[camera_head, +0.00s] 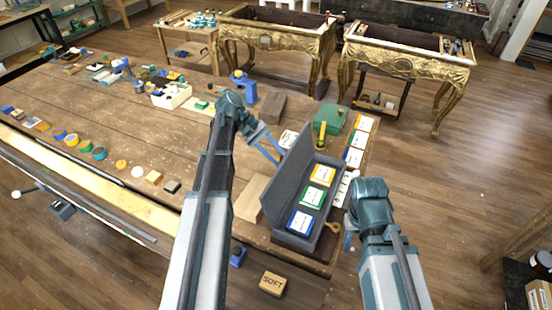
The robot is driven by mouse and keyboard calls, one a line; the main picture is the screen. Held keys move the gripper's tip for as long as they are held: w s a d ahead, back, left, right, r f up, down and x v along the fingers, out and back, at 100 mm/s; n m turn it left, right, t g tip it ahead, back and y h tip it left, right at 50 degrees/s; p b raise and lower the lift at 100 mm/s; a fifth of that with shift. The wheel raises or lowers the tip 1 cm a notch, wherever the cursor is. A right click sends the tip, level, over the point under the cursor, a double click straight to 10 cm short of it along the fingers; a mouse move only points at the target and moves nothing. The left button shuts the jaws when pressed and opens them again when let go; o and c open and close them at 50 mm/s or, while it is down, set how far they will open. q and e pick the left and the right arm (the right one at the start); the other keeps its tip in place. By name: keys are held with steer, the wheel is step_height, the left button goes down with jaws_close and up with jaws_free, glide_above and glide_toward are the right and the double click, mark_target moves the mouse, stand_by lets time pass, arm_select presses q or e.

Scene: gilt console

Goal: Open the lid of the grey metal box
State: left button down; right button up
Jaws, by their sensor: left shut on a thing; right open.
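The grey metal box (296,241) stands on the right end of the wooden workbench. Its lid (288,178) is raised and leans up along the box's left side, so the inside shows. Blue, green and yellow cards with white labels lie in a row inside. My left gripper (277,157) is at the lid's left edge, shut on it; the exact contact is small in view. My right gripper (349,240) is open and empty, to the right of the box's near end, partly hidden by its own wrist.
A green box (331,119) stands behind the grey box, with labelled cards (358,140) to its right. A wooden block (251,197) lies left of the lid. A block marked "SOFT" (272,284) is nearer. Gilt consoles (405,62) stand beyond the bench.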

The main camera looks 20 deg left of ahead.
arm_select(q)
steer(key=shift+s+d+f+g, duration=0.1)
steer(key=shift+s+f+g, duration=0.25)
steer(key=shift+s, duration=0.2)
steer(key=c, duration=0.7)
jaws_free()
steer(key=shift+r, duration=0.1)
steer(key=shift+o, duration=0.9)
steer(key=shift+w+d+r+h, duration=0.1)
steer(key=shift+h, duration=0.2)
steer(key=shift+w, duration=0.1)
